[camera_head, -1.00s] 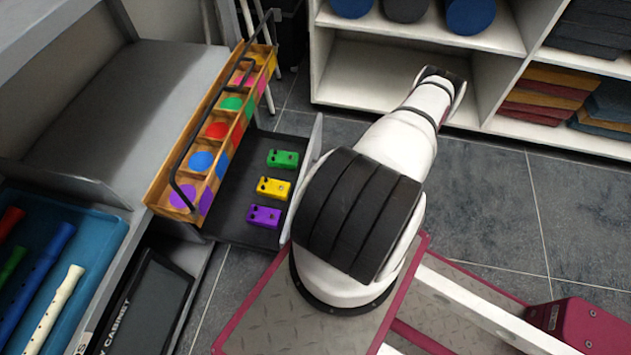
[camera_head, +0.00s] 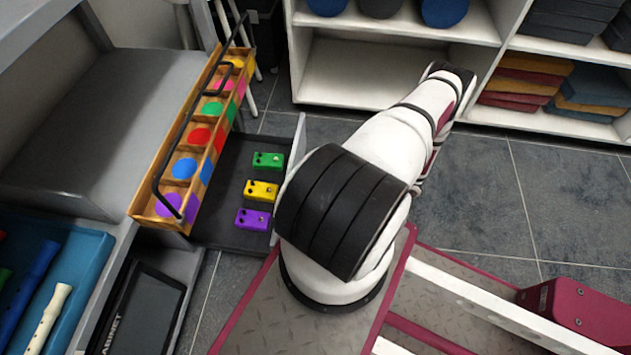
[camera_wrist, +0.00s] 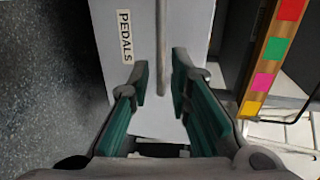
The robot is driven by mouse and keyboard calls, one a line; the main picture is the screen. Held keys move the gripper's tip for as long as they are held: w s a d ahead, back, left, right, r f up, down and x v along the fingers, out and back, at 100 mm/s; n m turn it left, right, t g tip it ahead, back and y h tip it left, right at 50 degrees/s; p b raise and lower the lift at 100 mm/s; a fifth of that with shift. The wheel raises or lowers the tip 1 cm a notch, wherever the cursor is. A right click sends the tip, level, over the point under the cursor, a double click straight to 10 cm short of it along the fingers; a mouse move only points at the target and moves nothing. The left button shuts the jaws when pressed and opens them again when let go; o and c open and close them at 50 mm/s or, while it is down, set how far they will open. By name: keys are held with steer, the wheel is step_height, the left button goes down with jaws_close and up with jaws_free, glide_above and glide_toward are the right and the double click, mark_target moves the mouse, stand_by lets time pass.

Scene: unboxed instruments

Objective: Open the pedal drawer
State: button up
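The pedal drawer (camera_head: 232,163) stands pulled out, with a dark inside and a pale front panel (camera_head: 291,171). A green pedal (camera_head: 268,161), a yellow pedal (camera_head: 261,191) and a purple pedal (camera_head: 253,219) lie in it. In the wrist view the drawer's pale front (camera_wrist: 200,25) carries a "PEDALS" label (camera_wrist: 125,37). A thin bar handle (camera_wrist: 161,45) runs along it. My gripper (camera_wrist: 160,75) is open, with one green-padded finger on each side of the handle's line; contact cannot be told. The head view does not show my gripper, which is behind my arm.
A wooden box with coloured dots and a black handle (camera_head: 195,140) sits on the cabinet edge beside the drawer. A blue tray (camera_head: 92,255) with recorders is at lower left. White shelves (camera_head: 400,35) stand at the back. Grey floor (camera_head: 480,190) is free at right.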

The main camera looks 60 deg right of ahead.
steer(key=shift+v, duration=1.5)
